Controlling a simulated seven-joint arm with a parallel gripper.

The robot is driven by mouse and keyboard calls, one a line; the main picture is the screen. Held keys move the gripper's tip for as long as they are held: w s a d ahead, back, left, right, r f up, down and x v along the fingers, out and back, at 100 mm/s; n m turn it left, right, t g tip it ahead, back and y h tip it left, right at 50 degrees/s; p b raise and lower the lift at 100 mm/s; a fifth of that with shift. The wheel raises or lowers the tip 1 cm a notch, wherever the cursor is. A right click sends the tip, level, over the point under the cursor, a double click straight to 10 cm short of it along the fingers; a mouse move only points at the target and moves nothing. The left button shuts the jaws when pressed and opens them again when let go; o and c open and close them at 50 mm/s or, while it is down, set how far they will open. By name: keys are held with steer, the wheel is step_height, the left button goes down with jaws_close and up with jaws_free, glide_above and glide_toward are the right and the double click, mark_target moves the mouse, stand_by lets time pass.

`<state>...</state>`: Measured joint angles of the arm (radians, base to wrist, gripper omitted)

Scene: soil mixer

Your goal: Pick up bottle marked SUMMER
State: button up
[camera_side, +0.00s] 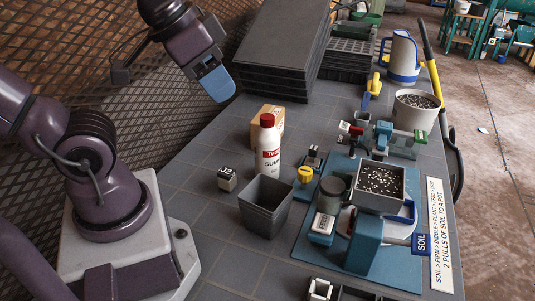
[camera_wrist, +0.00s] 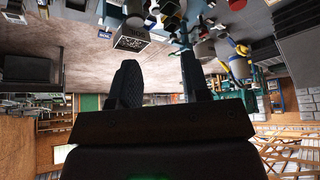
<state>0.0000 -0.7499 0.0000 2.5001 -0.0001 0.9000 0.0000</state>
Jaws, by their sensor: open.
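The bottle (camera_side: 268,155) is white with a red cap and a red band, and the letters "SUM" show on its label. It stands upright on the grey tiled bench, in the middle of the side view, behind the dark square pots. My gripper (camera_side: 217,83) is up and to the left of the bottle, well apart from it. In the wrist view its two dark fingers (camera_wrist: 160,78) are spread with nothing between them. I cannot make out the bottle in the wrist view.
A cardboard box (camera_side: 262,121) stands close behind the bottle. Dark square pots (camera_side: 266,204) stand in front, and a small white-topped block (camera_side: 227,178) to the left. The soil mixer (camera_side: 378,187) is to the right, dark stacked trays (camera_side: 277,50) behind. Bench left of the bottle is mostly clear.

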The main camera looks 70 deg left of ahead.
steer(key=o, duration=0.5)
